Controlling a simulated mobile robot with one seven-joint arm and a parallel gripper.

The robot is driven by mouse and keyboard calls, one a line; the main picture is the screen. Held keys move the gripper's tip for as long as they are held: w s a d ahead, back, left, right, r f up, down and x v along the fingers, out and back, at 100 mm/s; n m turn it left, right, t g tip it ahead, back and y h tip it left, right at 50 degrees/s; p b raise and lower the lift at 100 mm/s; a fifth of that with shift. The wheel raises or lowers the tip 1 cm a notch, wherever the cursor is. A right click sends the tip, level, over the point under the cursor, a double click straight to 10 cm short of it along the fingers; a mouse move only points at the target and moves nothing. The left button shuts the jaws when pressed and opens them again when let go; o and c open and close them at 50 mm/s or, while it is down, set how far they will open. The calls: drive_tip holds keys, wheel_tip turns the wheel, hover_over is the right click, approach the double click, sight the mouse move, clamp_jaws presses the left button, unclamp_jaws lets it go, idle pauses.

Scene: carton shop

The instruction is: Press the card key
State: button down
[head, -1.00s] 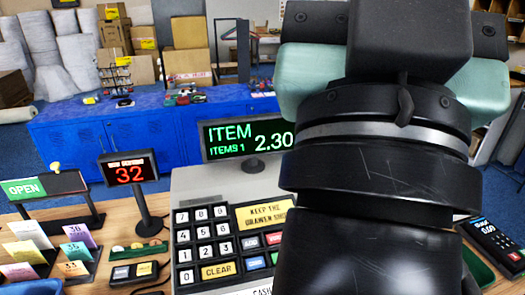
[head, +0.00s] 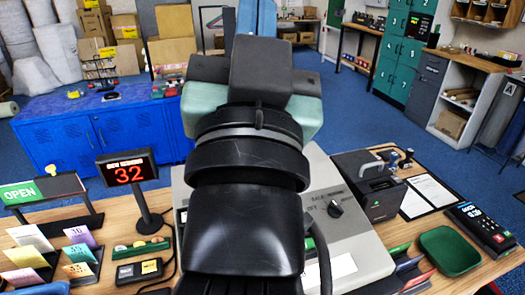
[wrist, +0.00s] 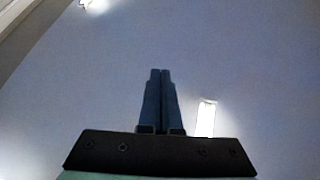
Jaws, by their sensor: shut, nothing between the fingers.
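The grey cash register (head: 355,245) stands on the wooden counter in the head view. My arm covers its display and nearly all of its keypad, so the card key is hidden. Only the keypad's left edge (head: 181,215) shows. The register's right side, with a dark rotary switch (head: 335,208), is clear of the arm. In the wrist view my gripper (wrist: 160,72) is shut and empty, with its fingers together. They point at a plain bluish-grey surface with bright lamps, touching nothing visible. The fingers are hidden behind the arm in the head view.
A red "32" display (head: 127,172) and a card rack (head: 82,255) stand left of the register. A dark printer (head: 375,195), a green tray (head: 448,250) and a card terminal (head: 480,228) are to its right. A blue cabinet (head: 120,132) stands behind.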

drive_tip(key=w+a+f+m+g+h+p, duration=0.1)
drive_tip(key=w+f+m+g+p, duration=0.45)
drive_tip(key=f, duration=0.25)
drive_tip(key=s+f+m+g+h+p, duration=0.1)
drive_tip(key=s+f+m+g+p, duration=0.2)
drive_tip(key=f, duration=0.7)
drive_tip(key=s+d+f+m+g+h+p, duration=0.1)
drive_tip(key=s+f+m+g+h+p, duration=0.1)
drive_tip(key=f+m+g+p, duration=0.4)
wheel_tip(320, 180, down, 4)
drive_tip(key=shift+s+r+h, duration=0.1)
drive_tip(key=shift+s+h, duration=0.2)
drive_tip(key=shift+s, duration=0.1)
drive_tip(key=f+b, duration=0.2)
drive_tip(key=f, duration=0.1)
drive_tip(key=w+f+b, duration=0.1)
drive_tip(key=f+b, duration=0.1)
drive_tip(key=w+f+b, duration=0.1)
drive_tip(key=f+b, duration=0.1)
drive_tip(key=f, duration=0.1)
drive_tip(key=shift+a+f+b, duration=0.25)
drive_tip(key=shift+f+b, duration=0.05)
drive_tip(key=shift+s, duration=0.1)
drive_tip(key=shift+f+b, duration=0.4)
drive_tip(key=shift+b, duration=0.05)
